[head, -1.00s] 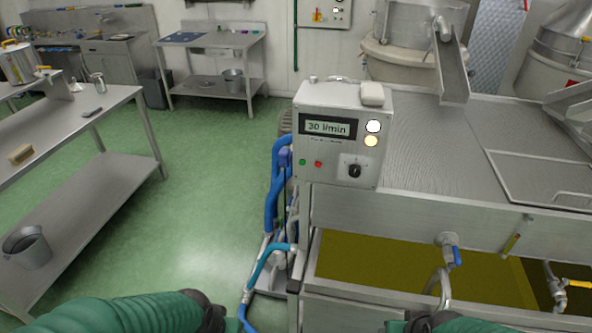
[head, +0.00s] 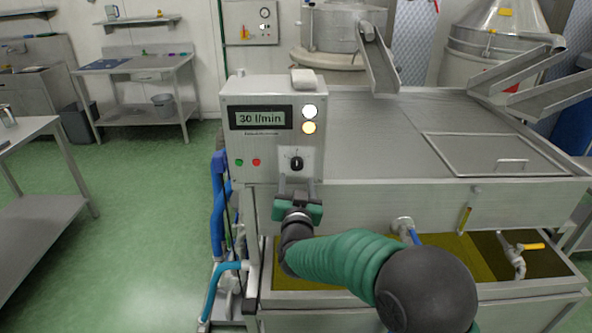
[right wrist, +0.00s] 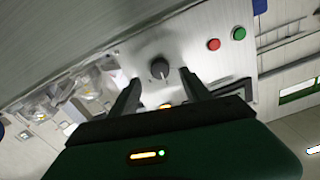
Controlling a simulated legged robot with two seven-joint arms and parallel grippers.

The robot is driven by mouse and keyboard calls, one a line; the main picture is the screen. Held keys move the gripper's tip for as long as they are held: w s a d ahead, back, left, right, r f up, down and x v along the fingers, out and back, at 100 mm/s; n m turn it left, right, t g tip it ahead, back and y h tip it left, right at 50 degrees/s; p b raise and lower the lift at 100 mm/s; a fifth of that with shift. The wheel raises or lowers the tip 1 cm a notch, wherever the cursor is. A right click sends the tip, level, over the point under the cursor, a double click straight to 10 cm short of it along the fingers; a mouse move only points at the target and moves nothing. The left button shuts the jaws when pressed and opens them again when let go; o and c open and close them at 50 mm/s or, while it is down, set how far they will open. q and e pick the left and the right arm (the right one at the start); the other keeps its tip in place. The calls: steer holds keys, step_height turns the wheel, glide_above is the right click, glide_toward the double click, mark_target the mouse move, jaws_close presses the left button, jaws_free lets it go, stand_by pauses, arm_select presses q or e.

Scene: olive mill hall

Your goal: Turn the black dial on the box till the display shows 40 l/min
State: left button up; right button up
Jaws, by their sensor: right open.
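The grey control box (head: 232,150) stands at the left end of the steel tank, and its display (head: 261,118) reads 30 l/min. The black dial (head: 296,163) is at the lower right of the box front. My right gripper (head: 298,183) is open, just below and in front of the dial. In the right wrist view the dial (right wrist: 160,68) lies ahead, between the lines of the two open fingers (right wrist: 160,88), and no finger visibly touches it. My left gripper is not in view.
A green button (head: 239,162) and a red button (head: 256,162) sit left of the dial. Two round lamps (head: 309,119) are right of the display. Blue hoses (head: 217,205) run down left of the box. A white block (head: 303,79) lies on top.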

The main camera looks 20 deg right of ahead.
mark_target(297, 168)
steer(key=x, duration=0.6)
steer(key=shift+w+d, duration=0.1)
steer(key=shift+w, duration=0.1)
steer(key=shift+s, duration=0.1)
jaws_close()
